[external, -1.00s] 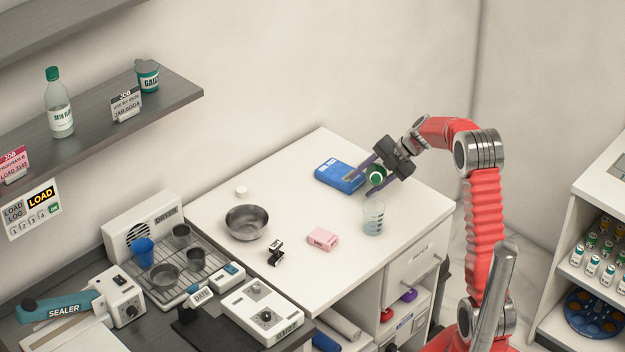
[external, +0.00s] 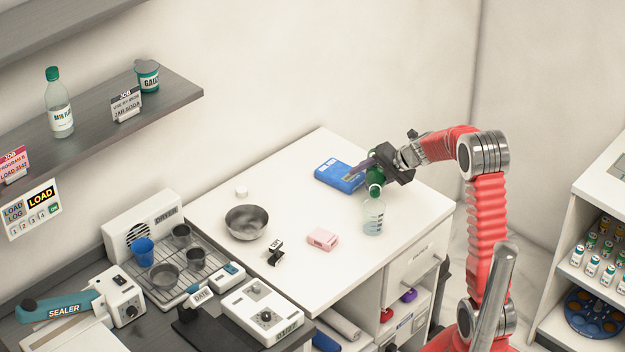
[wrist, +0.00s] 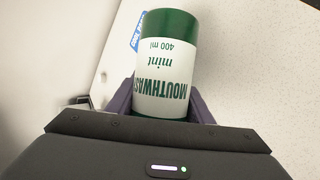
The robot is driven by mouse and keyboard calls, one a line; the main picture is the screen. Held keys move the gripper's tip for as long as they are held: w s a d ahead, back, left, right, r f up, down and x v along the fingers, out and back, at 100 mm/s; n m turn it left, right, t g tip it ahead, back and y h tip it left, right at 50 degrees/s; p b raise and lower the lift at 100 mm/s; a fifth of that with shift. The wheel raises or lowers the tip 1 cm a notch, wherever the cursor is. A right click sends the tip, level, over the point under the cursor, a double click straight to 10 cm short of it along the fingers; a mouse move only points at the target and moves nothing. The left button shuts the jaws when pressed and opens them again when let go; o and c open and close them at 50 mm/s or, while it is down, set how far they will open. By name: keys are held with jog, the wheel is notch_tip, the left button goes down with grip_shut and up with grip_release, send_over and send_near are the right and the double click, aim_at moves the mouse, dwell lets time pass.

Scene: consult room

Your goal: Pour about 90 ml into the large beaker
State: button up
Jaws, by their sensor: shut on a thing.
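My gripper (external: 374,172) is shut on a green mouthwash bottle (external: 377,180) with a white label. The bottle (wrist: 165,75) fills the middle of the wrist view between the purple fingers, its "mint 400 ml" lettering upside down. In the external view it is just above the large clear beaker (external: 373,217), and its green lower end overlaps the beaker's rim. I cannot tell whether they touch. The beaker stands upright near the counter's right edge. A bluish-grey tint shows in its lower part; the exact level and any stream are too small to tell.
The counter's front middle (external: 300,285) is clear.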

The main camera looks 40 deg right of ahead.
jog(key=shift+w+r+h, duration=0.1)
jog(key=shift+r+h, duration=0.2)
jog(key=shift+r, duration=0.3)
jog(key=shift+w+d+r+n+t+h+p, duration=0.35)
jog(key=shift+r+t+p, duration=0.2)
jog(key=shift+p, duration=0.45)
dwell(1.0)
jog(key=shift+d+r+p, duration=0.1)
jog(key=shift+r+p, duration=0.2)
jog(key=shift+p, duration=0.15)
dwell(0.9)
jog(key=shift+s+f+g, duration=0.1)
jog(key=shift+f+g, duration=0.35)
jog(key=shift+f, duration=0.65)
jog(key=shift+s+f+m+g+y, duration=0.15)
jog(key=shift+f+m+g+y, duration=0.4)
jog(key=shift+f+y, duration=0.35)
jog(key=shift+f+m+g+y+b, duration=0.2)
jog(key=shift+m+g+y+b, duration=0.15)
jog(key=shift+y, duration=0.1)
dwell(1.3)
